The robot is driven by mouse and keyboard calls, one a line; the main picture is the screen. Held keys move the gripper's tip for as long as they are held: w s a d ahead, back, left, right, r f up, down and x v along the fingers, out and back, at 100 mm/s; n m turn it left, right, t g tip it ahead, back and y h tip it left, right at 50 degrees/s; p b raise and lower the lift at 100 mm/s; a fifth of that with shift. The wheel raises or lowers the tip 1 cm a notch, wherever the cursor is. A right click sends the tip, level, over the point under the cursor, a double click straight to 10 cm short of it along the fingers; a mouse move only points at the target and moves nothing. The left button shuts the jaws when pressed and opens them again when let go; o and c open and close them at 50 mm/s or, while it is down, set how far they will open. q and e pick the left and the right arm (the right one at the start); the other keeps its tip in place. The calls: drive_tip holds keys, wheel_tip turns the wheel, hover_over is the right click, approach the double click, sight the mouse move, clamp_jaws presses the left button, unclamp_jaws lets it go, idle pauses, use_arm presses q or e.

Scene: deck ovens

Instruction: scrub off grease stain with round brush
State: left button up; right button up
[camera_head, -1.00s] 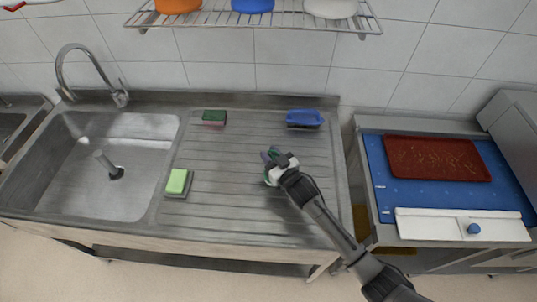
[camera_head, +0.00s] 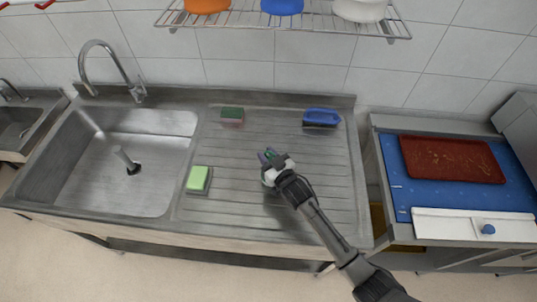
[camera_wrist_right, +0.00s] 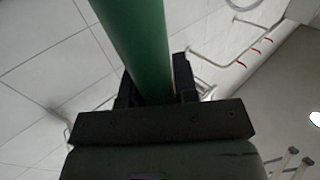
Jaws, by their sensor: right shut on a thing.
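My right gripper (camera_head: 272,163) is over the ribbed drainboard of the sink, shut on a green handle. In the right wrist view the thick green handle (camera_wrist_right: 138,45) stands between the jaws, and I take it to be the round brush. Its bristles are not visible in either view. A dark red tray (camera_head: 452,160) lies on a blue mat at the right, with brownish specks on its surface; I cannot tell if these are the grease stain. My left gripper is not in view.
A green sponge (camera_head: 198,178), a dark green and pink sponge (camera_head: 232,115) and a blue-handled brush (camera_head: 321,117) lie on the drainboard (camera_head: 240,215). The sink basin (camera_head: 110,190) with a tap (camera_head: 110,62) is at the left. A wire shelf (camera_head: 300,22) hangs above. A white board (camera_head: 470,226) fronts the blue mat (camera_head: 392,178).

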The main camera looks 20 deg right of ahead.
sight(273, 154)
drive_tip(key=r, duration=0.1)
drive_tip(key=r+p, duration=0.2)
drive_tip(key=r, duration=0.1)
drive_tip(key=shift+s+d, duration=0.1)
drive_tip(key=shift+d, duration=0.15)
wheel_tip(273, 154, up, 4)
drive_tip(key=p, duration=0.4)
drive_tip(key=shift+a, duration=0.1)
drive_tip(key=shift+f, duration=0.1)
